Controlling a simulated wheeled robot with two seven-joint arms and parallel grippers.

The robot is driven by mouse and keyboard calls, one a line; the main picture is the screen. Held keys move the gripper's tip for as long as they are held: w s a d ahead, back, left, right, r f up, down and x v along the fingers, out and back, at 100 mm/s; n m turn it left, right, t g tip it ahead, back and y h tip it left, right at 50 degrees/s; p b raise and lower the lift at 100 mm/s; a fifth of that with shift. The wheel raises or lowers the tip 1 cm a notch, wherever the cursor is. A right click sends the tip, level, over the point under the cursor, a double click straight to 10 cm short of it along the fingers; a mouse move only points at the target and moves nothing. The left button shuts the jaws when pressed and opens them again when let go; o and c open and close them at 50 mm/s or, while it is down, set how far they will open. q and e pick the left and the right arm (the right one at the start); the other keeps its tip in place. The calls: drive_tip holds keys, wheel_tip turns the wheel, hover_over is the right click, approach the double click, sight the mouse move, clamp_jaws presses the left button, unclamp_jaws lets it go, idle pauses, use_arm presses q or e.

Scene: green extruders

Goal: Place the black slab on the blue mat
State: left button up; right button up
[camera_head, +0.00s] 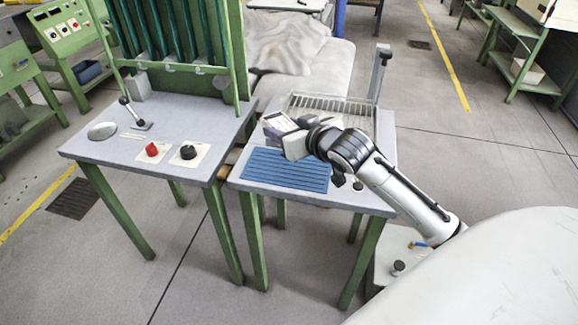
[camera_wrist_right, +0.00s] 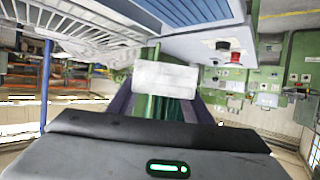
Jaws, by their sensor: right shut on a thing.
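My right gripper (camera_head: 288,134) reaches in from the right, over the far left part of the right table, just beyond the blue mat (camera_head: 285,170). It is shut on a pale, light grey block (camera_wrist_right: 165,77), which shows between the fingers in the wrist view. No clearly black slab stands out, and I cannot tell whether the block is the task's slab. The blue ribbed mat lies flat and looks bare, and its edge also shows in the wrist view (camera_wrist_right: 195,12). My left gripper is not in view.
A wire rack (camera_head: 345,112) stands behind the mat, with a grey post (camera_head: 379,72) at its back right. The left table holds a red knob (camera_head: 152,149), a black knob (camera_head: 188,152) and a lever (camera_head: 131,112). A gap separates the tables.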

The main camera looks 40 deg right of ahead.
hover_over(288, 168)
wheel_tip(288, 168, down, 6)
drive_tip(key=shift+w+r+b, duration=0.1)
drive_tip(key=shift+b, duration=0.2)
drive_tip(key=shift+f, duration=2.4)
drive_tip(key=shift+f+b, duration=0.2)
drive_tip(key=shift+b, duration=0.1)
drive_tip(key=o, duration=1.4)
